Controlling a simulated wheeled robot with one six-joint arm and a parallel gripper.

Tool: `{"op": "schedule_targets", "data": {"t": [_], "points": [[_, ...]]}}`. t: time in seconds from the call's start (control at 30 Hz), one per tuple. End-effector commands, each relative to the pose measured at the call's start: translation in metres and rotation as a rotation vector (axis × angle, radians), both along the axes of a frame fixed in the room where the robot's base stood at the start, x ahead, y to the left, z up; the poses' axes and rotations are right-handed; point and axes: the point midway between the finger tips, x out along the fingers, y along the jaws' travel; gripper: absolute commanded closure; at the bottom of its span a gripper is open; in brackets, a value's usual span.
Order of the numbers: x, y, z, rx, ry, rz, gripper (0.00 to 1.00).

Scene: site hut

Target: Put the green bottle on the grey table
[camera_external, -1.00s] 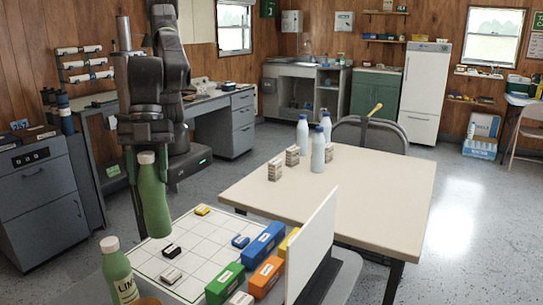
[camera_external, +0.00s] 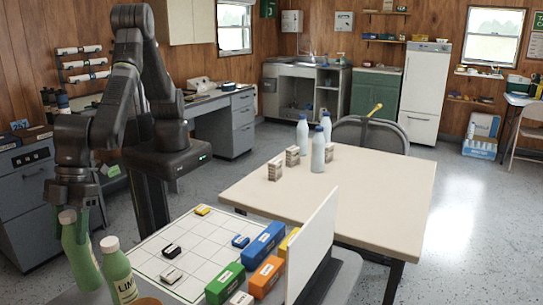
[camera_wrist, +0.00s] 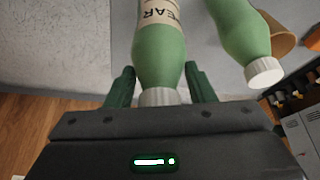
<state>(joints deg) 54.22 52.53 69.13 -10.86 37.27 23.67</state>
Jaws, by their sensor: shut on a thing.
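My gripper (camera_external: 80,212) is shut on a green bottle (camera_external: 80,252) with a pale cap, at the lower left of the external view. In the wrist view the held bottle (camera_wrist: 160,65) sits between the two green fingers, its label partly showing. The bottle leans slightly in the external view.
A brown bowl (camera_wrist: 284,42) is beside the second bottle. A white gridded board (camera_external: 195,245) with small blocks, several coloured boxes (camera_external: 264,244) and an upright white panel (camera_external: 313,245) occupy the grey table. A cream table (camera_external: 390,195) stands beyond.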

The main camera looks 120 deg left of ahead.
Motion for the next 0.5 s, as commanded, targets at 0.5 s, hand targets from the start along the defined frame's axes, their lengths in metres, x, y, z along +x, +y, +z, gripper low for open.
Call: {"op": "schedule_targets", "data": {"t": [0.5], "points": [[0.000,0.001,-0.036,0.000,-0.001,0.001,0.84]]}}
